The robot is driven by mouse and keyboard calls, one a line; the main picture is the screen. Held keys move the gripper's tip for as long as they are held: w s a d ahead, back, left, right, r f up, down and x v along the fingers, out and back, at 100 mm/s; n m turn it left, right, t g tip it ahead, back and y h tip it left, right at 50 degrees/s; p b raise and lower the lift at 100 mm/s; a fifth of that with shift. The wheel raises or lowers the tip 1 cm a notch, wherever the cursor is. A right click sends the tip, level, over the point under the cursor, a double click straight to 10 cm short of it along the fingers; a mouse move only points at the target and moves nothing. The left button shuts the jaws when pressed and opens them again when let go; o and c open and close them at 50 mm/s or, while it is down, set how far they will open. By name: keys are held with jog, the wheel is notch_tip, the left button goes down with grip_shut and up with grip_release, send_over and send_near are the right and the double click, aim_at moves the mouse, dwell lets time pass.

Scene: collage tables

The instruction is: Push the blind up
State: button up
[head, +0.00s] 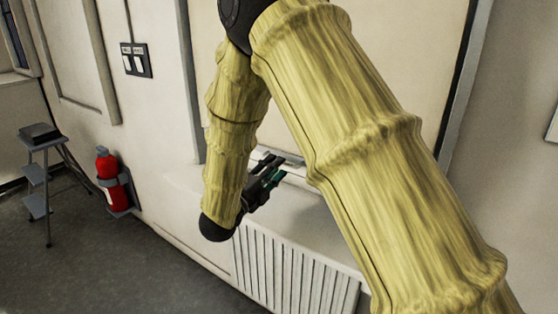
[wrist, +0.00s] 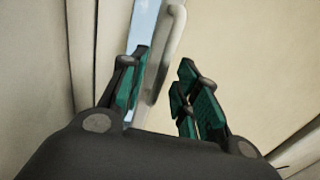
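The blind (head: 400,50) is a large cream panel filling the window frame in the head view, lowered nearly to the sill; my arm hides part of it. It also shows as a cream surface in the wrist view (wrist: 250,50). A pale handle-like bar (wrist: 177,40) runs along its edge, beside a narrow light-blue strip that looks like window glass. My gripper (head: 274,170) is at the bottom of the blind, just above the sill. In the wrist view my gripper (wrist: 163,82) has its green-padded fingers apart, with the bar's end between them. I cannot tell whether they touch it.
A white ribbed radiator (head: 290,268) stands under the sill. A red fire extinguisher (head: 107,170) hangs on the wall to the left, near a small grey step stool (head: 38,175). A switch panel (head: 136,60) is on the wall. The floor at lower left is clear.

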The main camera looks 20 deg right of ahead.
jog(key=x, duration=0.3)
jog(key=shift+r, duration=0.15)
jog(key=shift+d, duration=0.1)
grip_shut()
